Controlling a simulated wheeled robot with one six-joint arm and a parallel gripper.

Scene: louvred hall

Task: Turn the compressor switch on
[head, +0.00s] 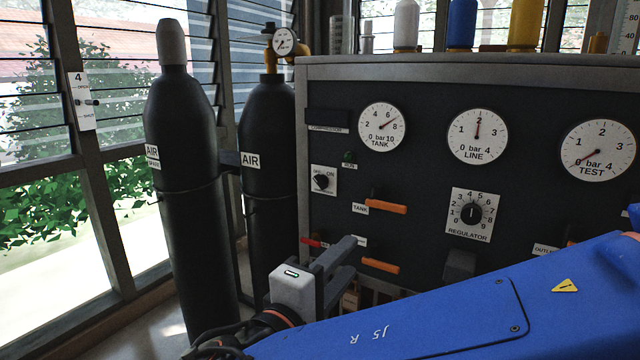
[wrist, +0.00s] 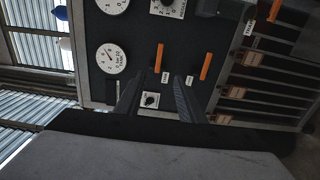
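The compressor switch (head: 323,180) is a black rotary knob on a small white plate at the left of the dark panel, below a dark label strip. OFF and ON are printed on its plate; the knob seems turned toward the OFF side, but it is small. In the wrist view the switch (wrist: 150,100) shows between my two fingers. My gripper (head: 345,256) is below and slightly right of the switch in the head view, apart from it. Its fingers are spread and empty in the wrist view (wrist: 157,82).
A dark green lamp (head: 349,156) is right above the switch. An orange TANK lever (head: 388,206) and a lower orange lever (head: 380,266) stick out nearby. The REGULATOR dial (head: 472,214) is further right. Two black air cylinders (head: 185,200) stand left of the panel.

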